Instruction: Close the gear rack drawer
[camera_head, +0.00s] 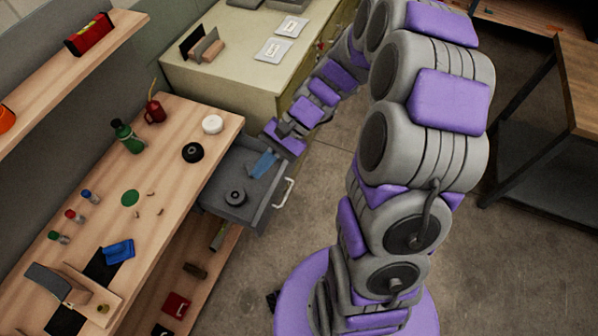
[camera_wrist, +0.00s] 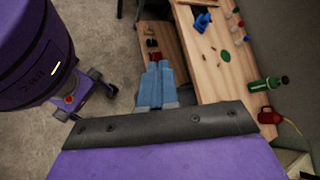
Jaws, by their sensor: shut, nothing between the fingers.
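The grey drawer (camera_head: 222,208) stands open, pulled out from under the wooden workbench's right edge in the head view. Its pale handle (camera_head: 284,192) is on the drawer's right front face. A dark round part (camera_head: 235,196) lies inside. My gripper (camera_head: 260,172) has light blue fingers, which appear over the far part of the drawer, left of the handle. I cannot tell how high they are above its floor. In the wrist view my gripper (camera_wrist: 158,66) is shut and empty. The drawer is not clearly seen there.
The wooden workbench (camera_head: 170,125) holds a green bottle (camera_head: 127,136), a red oil can (camera_head: 154,108), a black ring (camera_head: 193,152) and a white roll (camera_head: 212,124). A beige cabinet (camera_head: 225,70) stands behind the drawer. Open floor (camera_head: 310,195) lies to the drawer's right.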

